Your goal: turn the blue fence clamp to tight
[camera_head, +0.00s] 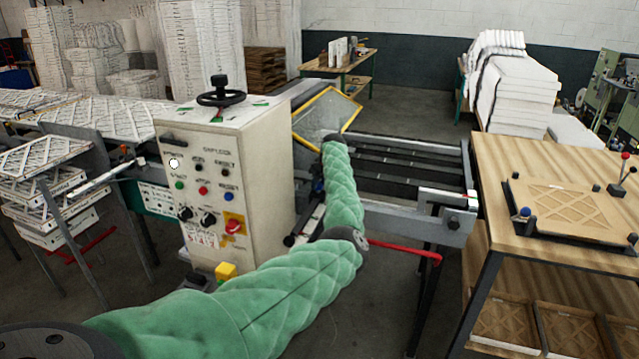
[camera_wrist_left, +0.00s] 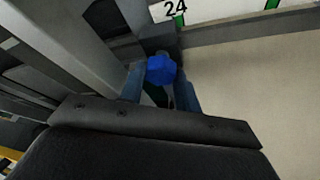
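The blue fence clamp's knob (camera_wrist_left: 160,70) shows in the left wrist view, beside a grey rail and close to a label reading 24. My left gripper (camera_wrist_left: 161,92) is at the knob, with one blue-grey finger on each side of it. The fingers stand apart, and I cannot tell whether they touch the clamp. In the head view my green-sleeved left arm reaches over the machine bed and hides most of the gripper and clamp. A small blue patch (camera_head: 318,186) shows left of the forearm. My right gripper is not in view.
A control cabinet (camera_head: 225,175) with buttons and a black handwheel (camera_head: 221,92) stands left of my arm. A red rod (camera_head: 405,247) lies right of my elbow. A wooden workbench (camera_head: 495,160) with a black fixture stands at the right. Open floor shows behind the machine.

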